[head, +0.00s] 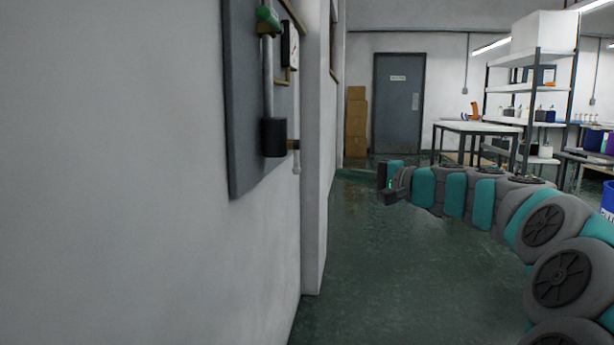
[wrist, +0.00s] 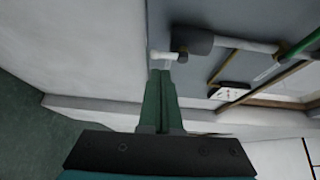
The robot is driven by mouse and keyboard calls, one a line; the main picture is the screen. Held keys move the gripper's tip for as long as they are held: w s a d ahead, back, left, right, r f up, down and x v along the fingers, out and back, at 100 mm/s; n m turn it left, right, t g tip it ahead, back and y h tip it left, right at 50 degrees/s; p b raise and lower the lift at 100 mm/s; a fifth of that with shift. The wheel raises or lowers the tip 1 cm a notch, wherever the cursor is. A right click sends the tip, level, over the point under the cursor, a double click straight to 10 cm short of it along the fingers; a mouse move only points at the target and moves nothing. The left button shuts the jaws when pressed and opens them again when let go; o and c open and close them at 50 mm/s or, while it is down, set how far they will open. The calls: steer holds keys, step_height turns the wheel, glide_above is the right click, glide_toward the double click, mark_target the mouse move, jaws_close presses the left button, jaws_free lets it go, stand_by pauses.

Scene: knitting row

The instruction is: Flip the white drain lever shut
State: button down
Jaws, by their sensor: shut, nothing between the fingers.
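The white drain lever (head: 297,161) hangs down from a small stub beside a dark cylinder (head: 274,137) on the wall panel in the head view. In the wrist view the white lever (wrist: 163,56) shows just beyond my fingertips, next to the dark cylinder (wrist: 193,42). My gripper (head: 386,183) is to the right of the lever and a little lower in the head view, with a gap between them. Its fingers (wrist: 161,74) are together and empty. I cannot tell from the wrist view how far the tips are from the lever.
The grey panel (head: 245,110) also carries a vertical pipe, a green fitting (head: 268,18) and a gauge (head: 290,45). A wall pillar (head: 314,200) stands just beyond it. The green floor (head: 390,270) is open; a table (head: 478,127) and shelves stand farther back.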

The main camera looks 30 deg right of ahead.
mark_target(297, 159)
steer(key=shift+s+d+r+t, duration=0.15)
steer(key=shift+d, duration=0.3)
steer(key=shift+s+d+r+t, duration=0.1)
steer(key=shift+d+t, duration=0.05)
steer(key=shift+d, duration=0.25)
steer(key=shift+w, duration=0.1)
steer(key=x, duration=1.4)
steer(key=shift+w+d+f+b, duration=0.15)
steer(key=shift+f+b, duration=0.1)
steer(key=shift+b, duration=0.35)
steer(key=shift+r+b, duration=0.1)
steer(key=shift+b, duration=0.2)
